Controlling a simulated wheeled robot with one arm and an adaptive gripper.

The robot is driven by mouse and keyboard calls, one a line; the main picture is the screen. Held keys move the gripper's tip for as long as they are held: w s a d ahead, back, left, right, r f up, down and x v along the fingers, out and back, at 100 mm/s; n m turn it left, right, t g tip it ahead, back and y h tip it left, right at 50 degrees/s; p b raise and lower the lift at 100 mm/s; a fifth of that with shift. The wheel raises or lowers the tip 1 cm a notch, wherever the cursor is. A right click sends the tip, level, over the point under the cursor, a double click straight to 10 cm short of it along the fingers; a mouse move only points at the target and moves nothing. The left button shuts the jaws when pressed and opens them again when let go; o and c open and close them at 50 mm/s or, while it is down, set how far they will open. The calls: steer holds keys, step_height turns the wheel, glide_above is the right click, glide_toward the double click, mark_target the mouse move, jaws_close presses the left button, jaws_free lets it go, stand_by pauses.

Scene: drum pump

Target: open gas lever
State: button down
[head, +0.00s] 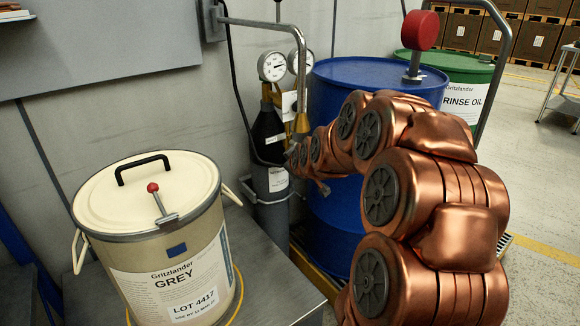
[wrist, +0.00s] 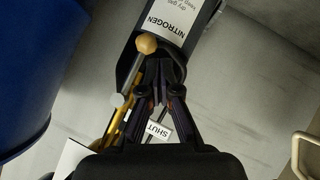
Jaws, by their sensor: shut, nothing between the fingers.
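The nitrogen cylinder (wrist: 187,22) stands upside down in the wrist view, with a white label reading NITROGEN. A lever with an orange ball knob (wrist: 146,44) lies just left of my fingertips, apparently apart from them. A small SHUT tag (wrist: 158,131) shows between my gripper's fingers, farther back. My gripper (wrist: 164,66) is shut and empty, its tips in front of the dark cylinder shoulder. In the head view the cylinder (head: 268,182) stands against the wall beside the blue drum. There my arm reaches to it; the fingers and lever are hard to make out.
A blue drum (head: 335,205) stands close right of the cylinder, with a red knob (head: 421,30) above it. Two gauges (head: 272,66) sit above the cylinder. A grey-paint pail (head: 205,235) stands on a bench at left. A green drum (head: 455,68) is behind.

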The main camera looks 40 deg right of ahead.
steer(key=v, duration=0.9)
steer(key=shift+s+r, duration=0.15)
steer(key=shift+s, duration=0.05)
steer(key=shift+a, duration=0.1)
stand_by(0.4)
